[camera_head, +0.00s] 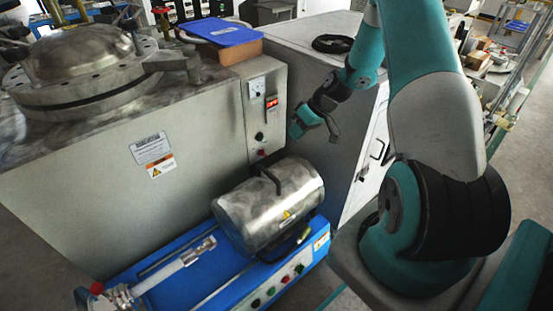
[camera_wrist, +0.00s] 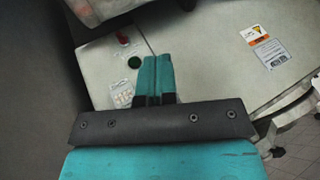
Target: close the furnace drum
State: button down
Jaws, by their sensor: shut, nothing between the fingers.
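The furnace drum (camera_head: 262,215) is a shiny metal cylinder lying on a blue base (camera_head: 200,285) in the head view. One dark handle (camera_head: 272,180) is on its top and another (camera_head: 285,247) is at its lower front edge. I cannot tell from here whether its two halves fully meet. My gripper (camera_head: 297,128) is above and a little right of the drum, in front of the large metal cabinets and apart from the drum. In the wrist view its teal fingers (camera_wrist: 152,70) are pressed together and empty. I cannot pick out the drum for sure in the wrist view.
A large metal cabinet (camera_head: 190,190) with a bolted round lid (camera_head: 80,60) stands behind the drum. Its control panel (camera_head: 265,110) is close to my gripper. A white cabinet (camera_head: 355,160) is to the right. A metal tube fitting (camera_head: 175,265) lies left of the drum.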

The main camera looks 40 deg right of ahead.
jog(key=b, duration=0.2)
send_over(272, 172)
jog(key=d, duration=0.3)
notch_tip(272, 172, down, 8)
jog(key=shift+a+f, duration=0.15)
jog(key=shift+f, duration=0.05)
jog(key=shift+a+b, duration=0.3)
jog(key=shift+a, duration=0.95)
jog(key=shift+a+f, duration=0.1)
jog(key=shift+a, duration=0.55)
